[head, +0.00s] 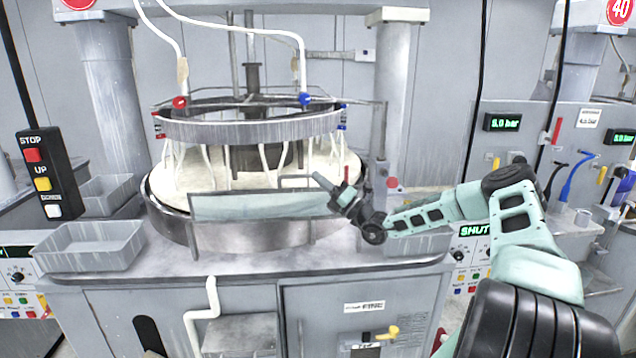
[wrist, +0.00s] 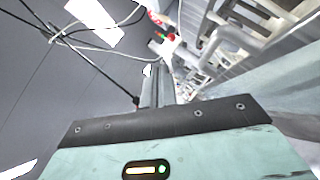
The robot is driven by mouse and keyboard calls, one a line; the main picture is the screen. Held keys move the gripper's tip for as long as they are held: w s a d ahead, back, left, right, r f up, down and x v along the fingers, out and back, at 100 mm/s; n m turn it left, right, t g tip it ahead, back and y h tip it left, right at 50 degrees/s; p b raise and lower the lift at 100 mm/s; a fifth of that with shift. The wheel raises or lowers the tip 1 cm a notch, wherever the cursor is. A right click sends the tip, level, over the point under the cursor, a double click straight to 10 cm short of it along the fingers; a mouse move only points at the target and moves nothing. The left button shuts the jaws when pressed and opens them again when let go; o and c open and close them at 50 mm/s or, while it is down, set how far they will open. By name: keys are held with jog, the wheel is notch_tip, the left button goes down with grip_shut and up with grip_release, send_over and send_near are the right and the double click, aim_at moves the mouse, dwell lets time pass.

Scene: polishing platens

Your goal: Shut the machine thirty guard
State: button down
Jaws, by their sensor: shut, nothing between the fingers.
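The guard (head: 262,206) is a long, pale green see-through panel in a grey frame, standing along the front of the middle polishing machine. Behind it are the white platen (head: 215,172) and a raised metal ring (head: 235,127) with hoses. My gripper (head: 324,184) is shut and empty at the guard's right end, by the thin frame bar (head: 295,178); I cannot tell if it touches. The red number sign (head: 78,3) at upper left is cut off and unreadable. In the wrist view my teal wrist housing fills the bottom, and the fingertips are not clear.
A control panel right of the machine has a green display reading SHUT (head: 475,230). A grey tray (head: 90,245) sits on the left deck. A STOP/UP/DOWN pendant (head: 45,172) hangs at left. A post (head: 393,95) stands behind my gripper. Sign 40 (head: 620,11) marks the right machine.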

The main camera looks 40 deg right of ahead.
jog(key=s+d+r+b, duration=0.1)
jog(key=s+b, duration=0.2)
jog(key=s, duration=0.5)
jog(key=shift+d, duration=0.3)
jog(key=s+a+f+n+g+y+b, duration=0.15)
jog(key=a+n+g+y, duration=0.25)
jog(key=a+n+g, duration=0.65)
jog(key=s+a+f+n+g+y+b, duration=0.1)
jog(key=a+f+n+g+y, duration=0.35)
jog(key=a, duration=1.15)
jog(key=s+a+f+n+g+h+b, duration=0.2)
jog(key=s+a+n+g, duration=0.55)
jog(key=a, duration=0.25)
jog(key=s+a+f+n+g+h+b, duration=0.1)
jog(key=s+a+f+n+g+h, duration=0.1)
jog(key=s+a+f+n+h, duration=0.3)
jog(key=s+a+f+n+g+h+b, duration=0.1)
jog(key=s+a+n+g+h, duration=0.15)
jog(key=s+n, duration=0.5)
jog(key=s+d+n+t+h+b, duration=0.2)
jog(key=s+n+h, duration=0.5)
jog(key=n, duration=0.8)
jog(key=s+t+b, duration=0.1)
jog(key=s+t, duration=0.1)
jog(key=s, duration=0.1)
jog(key=shift+r+t, duration=0.15)
jog(key=shift+t, duration=0.15)
